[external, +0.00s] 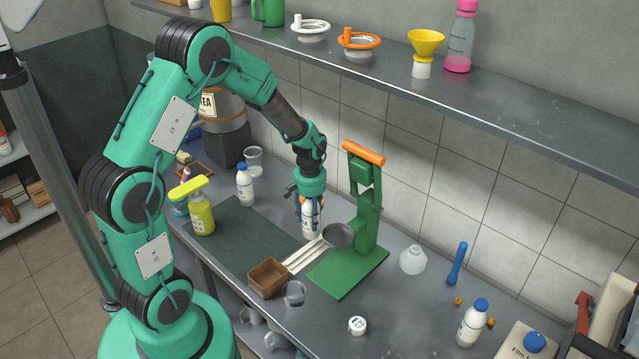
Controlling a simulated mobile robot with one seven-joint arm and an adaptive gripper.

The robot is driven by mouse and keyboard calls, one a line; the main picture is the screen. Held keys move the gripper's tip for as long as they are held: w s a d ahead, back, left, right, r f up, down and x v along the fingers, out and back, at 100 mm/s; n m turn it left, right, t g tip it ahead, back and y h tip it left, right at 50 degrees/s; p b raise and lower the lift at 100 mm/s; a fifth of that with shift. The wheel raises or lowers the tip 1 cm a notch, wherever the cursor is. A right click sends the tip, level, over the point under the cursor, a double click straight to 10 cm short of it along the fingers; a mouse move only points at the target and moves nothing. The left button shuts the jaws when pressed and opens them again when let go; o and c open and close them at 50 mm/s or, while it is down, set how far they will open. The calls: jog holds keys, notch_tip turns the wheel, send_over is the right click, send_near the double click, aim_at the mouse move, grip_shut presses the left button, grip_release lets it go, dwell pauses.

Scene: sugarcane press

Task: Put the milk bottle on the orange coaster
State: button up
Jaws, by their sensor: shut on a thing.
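My gripper (310,204) points down and is shut on a white bottle (310,222), just left of the green press. The bottle is upright; its top is hidden between the fingers, and I cannot tell whether its base touches the counter. Two similar white bottles with blue caps stand on the counter, one at the left (245,187) and one at the front right (471,325). A thin orange-brown square outline (208,178) lies at the back left, partly hidden by other things; I cannot tell whether it is the orange coaster.
The green press (367,215) with an orange handle stands right of my gripper. A pan (338,235), a pale slatted piece (304,256) and a brown box (267,278) are in front. A yellow-green spray bottle (200,215) stands left. The dark mat (240,235) is mostly clear.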

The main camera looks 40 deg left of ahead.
jog(key=w+a+n, duration=0.2)
jog(key=a, duration=1)
jog(key=shift+w+a+f+n, duration=0.3)
jog(key=w+a, duration=0.2)
jog(key=w, duration=0.5)
jog(key=w+a+f+b, duration=0.1)
jog(key=w+a, duration=0.2)
jog(key=w, duration=0.5)
jog(key=shift+f+b, duration=0.3)
jog(key=shift+w, duration=0.1)
jog(key=shift+f, duration=0.1)
jog(key=shift+f+b, duration=0.45)
jog(key=shift+f, duration=1.15)
jog(key=shift+f, duration=0.2)
jog(key=o, duration=1.5)
